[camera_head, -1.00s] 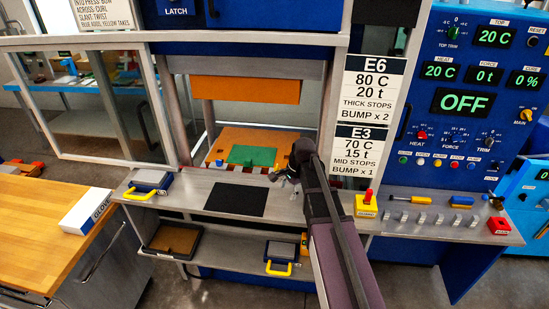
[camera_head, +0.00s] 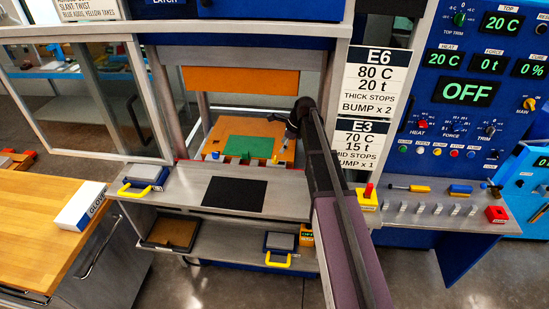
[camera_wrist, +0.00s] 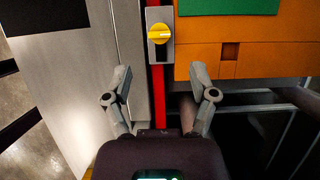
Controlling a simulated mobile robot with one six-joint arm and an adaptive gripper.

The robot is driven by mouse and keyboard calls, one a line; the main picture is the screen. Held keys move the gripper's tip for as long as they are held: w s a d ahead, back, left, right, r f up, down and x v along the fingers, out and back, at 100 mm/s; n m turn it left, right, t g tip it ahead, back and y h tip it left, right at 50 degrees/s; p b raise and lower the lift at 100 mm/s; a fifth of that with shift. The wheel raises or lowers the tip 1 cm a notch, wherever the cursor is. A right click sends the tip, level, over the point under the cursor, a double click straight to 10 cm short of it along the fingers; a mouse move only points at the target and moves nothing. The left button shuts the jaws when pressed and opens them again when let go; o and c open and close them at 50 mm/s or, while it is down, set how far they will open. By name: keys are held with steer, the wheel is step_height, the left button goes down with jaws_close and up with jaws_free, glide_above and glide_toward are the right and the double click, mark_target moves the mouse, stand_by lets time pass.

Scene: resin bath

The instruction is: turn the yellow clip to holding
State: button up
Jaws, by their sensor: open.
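The yellow clip (camera_wrist: 158,34) is a round yellow knob on a small grey plate, above a red strip and beside the orange plate (camera_wrist: 240,60). Its raised grip lies nearly crosswise in the wrist view. My gripper (camera_wrist: 160,72) is open and empty, its two fingers spread either side of the red strip, just short of the knob and not touching it. In the head view my gripper (camera_head: 286,128) is at the right side of the press opening. A small yellow spot near it at the orange plate's right front may be the clip; its setting is unreadable there.
A green sheet (camera_head: 250,147) lies on the orange plate, under an orange upper block (camera_head: 240,80). The press's right post stands close to my arm. A grey shelf with a black mat (camera_head: 235,191) is in front. A control panel (camera_head: 470,90) reading OFF is at the right.

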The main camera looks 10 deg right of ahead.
mark_target(278, 160)
steer(key=shift+f, duration=0.15)
steer(key=shift+b+x, duration=3.5)
steer(key=shift+x, duration=0.15)
jaws_close()
